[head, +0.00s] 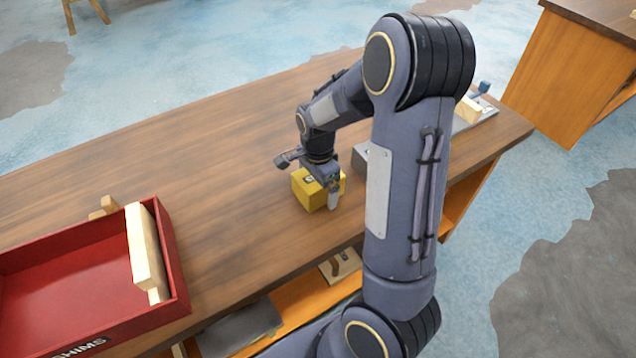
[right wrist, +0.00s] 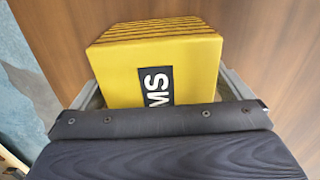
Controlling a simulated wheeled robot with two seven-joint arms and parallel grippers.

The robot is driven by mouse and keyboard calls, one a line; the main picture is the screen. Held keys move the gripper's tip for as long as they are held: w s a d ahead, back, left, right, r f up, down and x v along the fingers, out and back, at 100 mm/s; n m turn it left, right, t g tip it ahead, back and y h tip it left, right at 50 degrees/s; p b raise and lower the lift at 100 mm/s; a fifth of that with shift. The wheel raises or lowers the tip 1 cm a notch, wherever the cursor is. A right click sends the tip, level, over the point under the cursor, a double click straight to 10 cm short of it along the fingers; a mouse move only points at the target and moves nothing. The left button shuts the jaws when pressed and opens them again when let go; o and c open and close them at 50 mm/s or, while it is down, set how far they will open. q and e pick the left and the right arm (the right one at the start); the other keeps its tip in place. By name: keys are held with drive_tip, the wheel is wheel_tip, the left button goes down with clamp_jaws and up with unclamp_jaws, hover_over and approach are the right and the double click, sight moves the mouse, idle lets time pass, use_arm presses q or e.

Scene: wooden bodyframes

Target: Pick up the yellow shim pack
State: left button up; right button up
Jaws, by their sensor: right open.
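The yellow shim pack (head: 309,191) stands on the wooden table, near its front edge. In the right wrist view the shim pack (right wrist: 160,70) shows a black label with white letters, and its top is ridged. My right gripper (head: 322,190) is open and low over the pack, with its fingers on either side of it. In the right wrist view the fingers of the gripper (right wrist: 163,92) show at both sides of the pack, partly hidden by the gripper body. Whether they touch the pack I cannot tell. My left gripper is not in view.
A red tray (head: 172,262) marked SHIMS stands at the left, with a pale wooden block (head: 144,245) at its right wall. A grey object (head: 360,158) sits just behind the gripper. The table (head: 220,150) between tray and pack is clear.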

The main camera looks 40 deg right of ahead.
drive_tip(key=c, duration=1.2)
drive_tip(key=shift+r, duration=0.15)
drive_tip(key=shift+c, duration=0.2)
